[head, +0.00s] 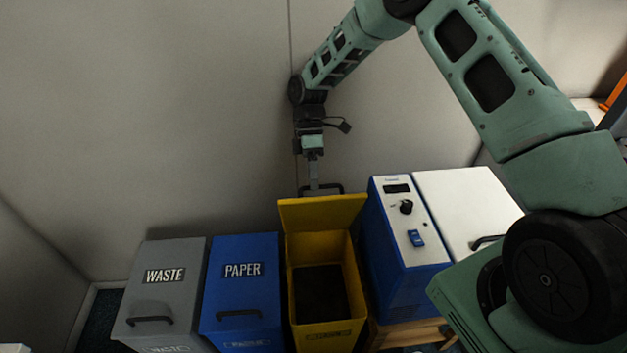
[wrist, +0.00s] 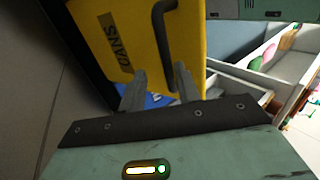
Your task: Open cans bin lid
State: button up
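The yellow cans bin (head: 325,328) stands in the row of bins with its lid (head: 322,213) raised and leaning back, and its dark inside shows. In the wrist view the outer face of the lid (wrist: 138,25) carries a CANS label (wrist: 110,48) and a dark bar handle (wrist: 158,28). My gripper (head: 313,184) is behind the raised lid, close to its handle. In the wrist view its two fingers are apart, with the handle's near end around the gap of my gripper (wrist: 160,70). I cannot tell whether the fingers touch the handle or lid.
The grey waste bin (head: 160,285) and blue paper bin (head: 240,280) stand shut to the left. A blue and white box (head: 400,250) with a knob, and a white-topped unit (head: 460,200), stand to the right. The wall (head: 180,120) is close behind my gripper.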

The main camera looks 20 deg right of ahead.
notch_tip(320, 180, up, 9)
jog(key=shift+f, duration=0.15)
dwell(0.4)
